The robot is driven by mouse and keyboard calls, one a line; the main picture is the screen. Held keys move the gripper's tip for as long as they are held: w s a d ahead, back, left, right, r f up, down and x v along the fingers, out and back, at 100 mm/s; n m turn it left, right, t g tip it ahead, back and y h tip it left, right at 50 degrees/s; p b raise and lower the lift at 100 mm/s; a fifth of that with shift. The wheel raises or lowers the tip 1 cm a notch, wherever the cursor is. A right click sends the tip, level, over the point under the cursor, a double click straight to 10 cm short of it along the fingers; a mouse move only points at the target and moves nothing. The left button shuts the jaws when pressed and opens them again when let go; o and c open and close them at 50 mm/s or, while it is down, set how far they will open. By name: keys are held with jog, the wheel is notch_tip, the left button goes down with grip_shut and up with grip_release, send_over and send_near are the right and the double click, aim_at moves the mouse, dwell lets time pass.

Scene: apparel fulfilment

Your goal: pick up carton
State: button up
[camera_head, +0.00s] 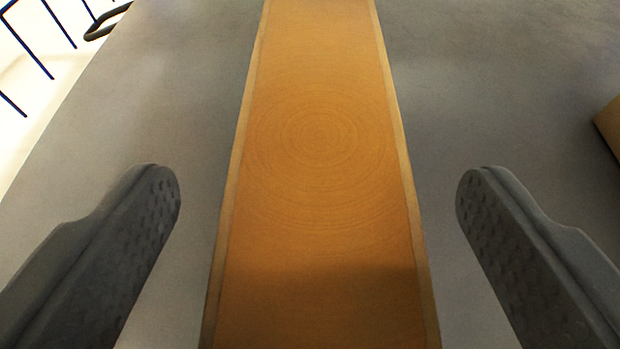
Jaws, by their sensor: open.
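A long orange-brown carton (318,170) runs from the bottom of the view to the top, with paler edges along both sides. Its near and far ends are outside the view. My gripper (318,195) is open, with one dark grey finger on each side of the carton. In the picture there is a gap between each finger and the carton's sides, and neither finger appears to touch it. I cannot tell how far the fingertips are above the grey surface.
Part of another brown box (609,126) shows at the right edge. Beyond the surface's left edge are blue bars (28,42) and a dark curved handle-like piece (100,25).

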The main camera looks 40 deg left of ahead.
jog(key=shift+w+a+f, duration=0.2)
jog(key=shift+w+a, duration=0.15)
jog(key=shift+w, duration=0.25)
grip_shut()
jog(key=shift+r, duration=0.15)
